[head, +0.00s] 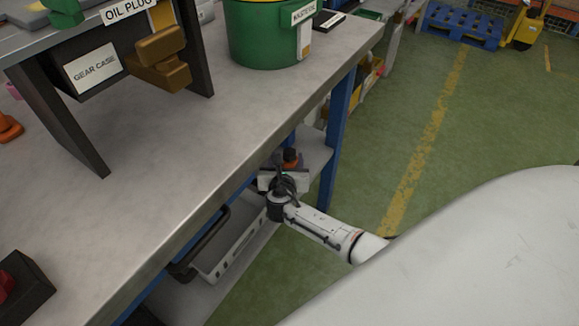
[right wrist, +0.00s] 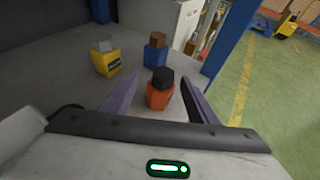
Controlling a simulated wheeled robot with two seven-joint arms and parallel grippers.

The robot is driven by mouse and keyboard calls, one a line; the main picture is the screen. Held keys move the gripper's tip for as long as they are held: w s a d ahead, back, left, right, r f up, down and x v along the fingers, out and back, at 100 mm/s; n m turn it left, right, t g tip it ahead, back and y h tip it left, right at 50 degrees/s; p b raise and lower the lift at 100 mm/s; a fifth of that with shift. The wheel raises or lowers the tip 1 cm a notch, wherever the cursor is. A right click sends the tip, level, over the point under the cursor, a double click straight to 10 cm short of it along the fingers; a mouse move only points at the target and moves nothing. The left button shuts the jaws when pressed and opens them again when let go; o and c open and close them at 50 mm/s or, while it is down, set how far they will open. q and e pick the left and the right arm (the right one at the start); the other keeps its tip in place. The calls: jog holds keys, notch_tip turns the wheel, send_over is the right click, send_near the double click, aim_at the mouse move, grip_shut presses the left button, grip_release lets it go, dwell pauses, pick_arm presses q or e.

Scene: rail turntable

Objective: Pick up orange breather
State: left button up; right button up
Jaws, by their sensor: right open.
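The orange breather (right wrist: 160,95) has an orange body and a black faceted cap. It stands upright on the grey lower shelf in the right wrist view. It also shows small in the head view (head: 290,163), beyond my right gripper, under the bench top. My right gripper (right wrist: 159,84) is open, with one finger on each side of the breather; I cannot tell whether either finger touches it. In the head view the right gripper (head: 284,178) is beside the bench edge and its fingers are mostly hidden. My left gripper is not in view.
A blue part with a brown cap (right wrist: 155,50) and a yellow part with a grey cap (right wrist: 106,59) stand beyond the breather on the shelf. A blue bench leg (head: 336,140) is close by. The bench top (head: 200,150) overhangs. A grey crate (head: 226,250) lies below.

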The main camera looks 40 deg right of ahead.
aim_at(289, 156)
jog(key=b+x, duration=0.2)
jog(key=x, duration=0.1)
jog(key=f+b+x, duration=0.1)
jog(key=x, duration=0.1)
jog(key=shift+s+d, duration=0.15)
jog(key=shift+s, duration=0.15)
jog(key=shift+w+d, duration=0.2)
jog(key=shift+w, duration=0.05)
jog(key=shift+r, duration=0.1)
jog(key=shift+c, duration=0.4)
jog(key=c, duration=1.2)
jog(key=shift+o, duration=0.2)
